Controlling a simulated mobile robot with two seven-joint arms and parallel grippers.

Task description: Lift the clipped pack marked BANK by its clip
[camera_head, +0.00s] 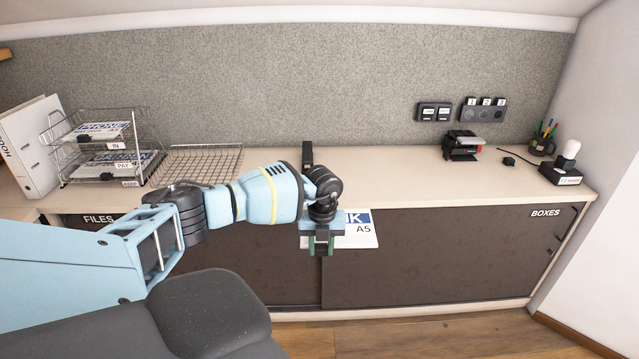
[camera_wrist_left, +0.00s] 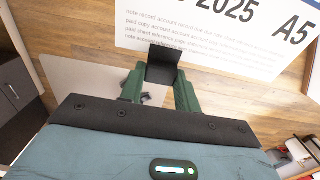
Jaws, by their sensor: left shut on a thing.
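The white pack (camera_head: 361,232) shows the letters "NK" and "A5" in the head view, partly hidden behind my left gripper (camera_head: 321,246). In the left wrist view, the pack (camera_wrist_left: 225,40) reads "2025" and "A5" above lines of small print. A black clip (camera_wrist_left: 164,66) sits on its edge. My left gripper (camera_wrist_left: 160,85) is shut on the clip, with a green finger on each side. The pack is in front of the cabinet, with wood floor behind it in the wrist view. My right gripper is not in view.
The pale counter (camera_head: 420,175) has a wire tray rack (camera_head: 100,150) with other packs and a white binder (camera_head: 30,145) at left. A flat wire basket (camera_head: 205,160), a black upright object (camera_head: 308,155), a black-red device (camera_head: 463,146) and a pen cup (camera_head: 542,145) stand farther right.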

